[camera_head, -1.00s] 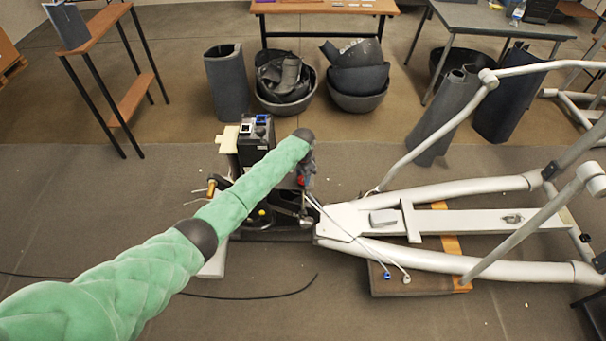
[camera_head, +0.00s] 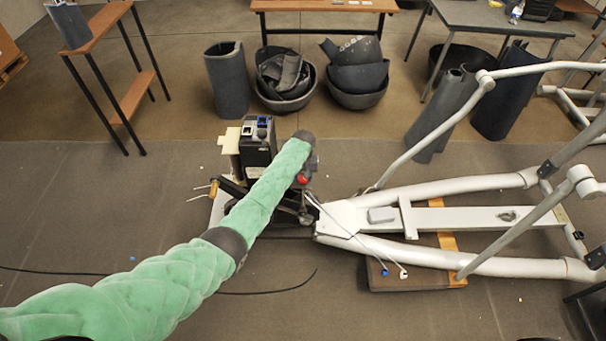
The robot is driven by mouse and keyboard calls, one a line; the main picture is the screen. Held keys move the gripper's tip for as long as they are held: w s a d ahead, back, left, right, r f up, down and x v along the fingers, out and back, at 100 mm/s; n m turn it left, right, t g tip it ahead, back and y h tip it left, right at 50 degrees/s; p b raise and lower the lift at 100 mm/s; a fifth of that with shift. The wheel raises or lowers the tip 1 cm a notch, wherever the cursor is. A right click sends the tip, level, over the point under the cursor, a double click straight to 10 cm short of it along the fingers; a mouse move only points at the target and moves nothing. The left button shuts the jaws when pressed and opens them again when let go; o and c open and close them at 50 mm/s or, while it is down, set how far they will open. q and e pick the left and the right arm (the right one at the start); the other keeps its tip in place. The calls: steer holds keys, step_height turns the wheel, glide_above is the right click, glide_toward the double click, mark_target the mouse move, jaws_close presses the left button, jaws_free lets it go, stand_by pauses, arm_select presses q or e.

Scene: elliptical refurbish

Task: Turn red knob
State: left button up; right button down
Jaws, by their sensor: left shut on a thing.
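The red knob (camera_head: 302,179) shows as a small red spot on the right side of the black machine unit (camera_head: 257,150), beside the end of my left arm. My left gripper (camera_head: 308,168), at the end of the green-sleeved arm, is at the knob and shut on it. The fingers are small and partly hidden by my wrist. My right gripper is not in view.
The white elliptical frame (camera_head: 440,218) with its rails and bars extends to the right. Tubs (camera_head: 358,93) and rolled mats (camera_head: 228,80) stand behind. Open floor lies at the front.

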arm_select(q)
steer(key=n, duration=0.2)
steer(key=shift+r+n+p, duration=0.1)
steer(key=shift+n+p, duration=0.25)
steer(key=shift+n, duration=1.15)
steer(key=shift+n+p, duration=0.35)
steer(key=shift+n, duration=0.45)
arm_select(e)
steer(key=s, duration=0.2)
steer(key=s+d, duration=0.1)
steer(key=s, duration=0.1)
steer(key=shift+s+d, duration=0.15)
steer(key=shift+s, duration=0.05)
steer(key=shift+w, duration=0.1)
